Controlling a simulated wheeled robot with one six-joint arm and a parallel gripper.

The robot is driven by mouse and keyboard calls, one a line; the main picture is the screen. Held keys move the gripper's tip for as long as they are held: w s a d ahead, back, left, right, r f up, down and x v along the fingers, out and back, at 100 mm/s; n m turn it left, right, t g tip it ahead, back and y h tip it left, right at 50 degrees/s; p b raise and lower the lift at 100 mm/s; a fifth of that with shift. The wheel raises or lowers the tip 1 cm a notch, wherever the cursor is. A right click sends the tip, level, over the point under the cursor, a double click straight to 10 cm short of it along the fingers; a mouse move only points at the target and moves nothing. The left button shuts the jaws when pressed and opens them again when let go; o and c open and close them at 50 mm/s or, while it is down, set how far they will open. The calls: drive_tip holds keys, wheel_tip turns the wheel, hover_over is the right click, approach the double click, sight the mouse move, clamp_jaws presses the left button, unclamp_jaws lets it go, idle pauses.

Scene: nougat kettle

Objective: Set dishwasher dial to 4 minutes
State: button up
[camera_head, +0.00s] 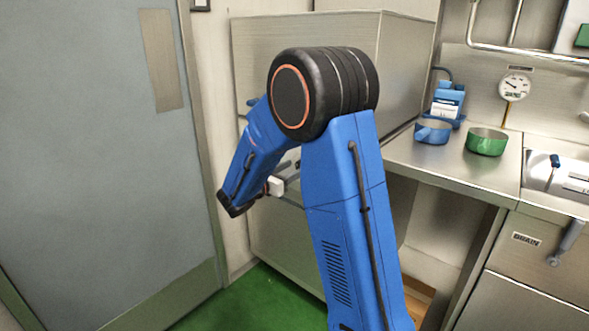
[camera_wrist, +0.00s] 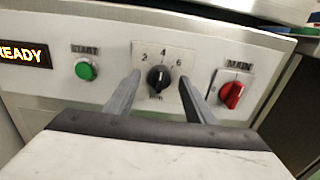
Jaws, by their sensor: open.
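The dishwasher dial (camera_wrist: 158,79) is a round black knob on a pale plate marked 2, 4 and 6, with small lettering below. A light mark shows on the knob, but it is too small to read its exact setting. My gripper (camera_wrist: 159,76) is open, with one grey finger to the left of the dial and one to the right; whether they touch it cannot be told. In the head view my gripper (camera_head: 285,178) is partly hidden by my blue arm, in front of the steel dishwasher (camera_head: 300,240). The dial is not visible there.
On the panel, a green START button (camera_wrist: 86,69) sits left of the dial and a red MAIN switch (camera_wrist: 232,95) right, near the right finger. A READY display (camera_wrist: 25,53) is lit. A steel counter (camera_head: 450,167) holds a blue pot (camera_head: 432,132) and green pot (camera_head: 486,142).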

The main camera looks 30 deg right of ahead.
drive_tip(key=v, duration=1.6)
drive_tip(key=shift+a, duration=0.2)
drive_tip(key=s+d+f+m+g+y, duration=0.1)
drive_tip(key=s+d+m+g+y, duration=0.3)
drive_tip(key=s, duration=0.6)
drive_tip(key=s+d+m+g+y, duration=0.25)
drive_tip(key=s+d+m, duration=0.3)
drive_tip(key=s, duration=0.45)
drive_tip(key=s+a+f+m+t+y, duration=0.1)
drive_tip(key=s+a+m+t+y, duration=0.4)
drive_tip(key=s+a+m+y, duration=0.5)
drive_tip(key=s+a+m, duration=0.1)
drive_tip(key=s+m, duration=0.1)
drive_tip(key=s, duration=0.2)
drive_tip(key=shift+s+f, duration=0.15)
drive_tip(key=shift+f, duration=0.05)
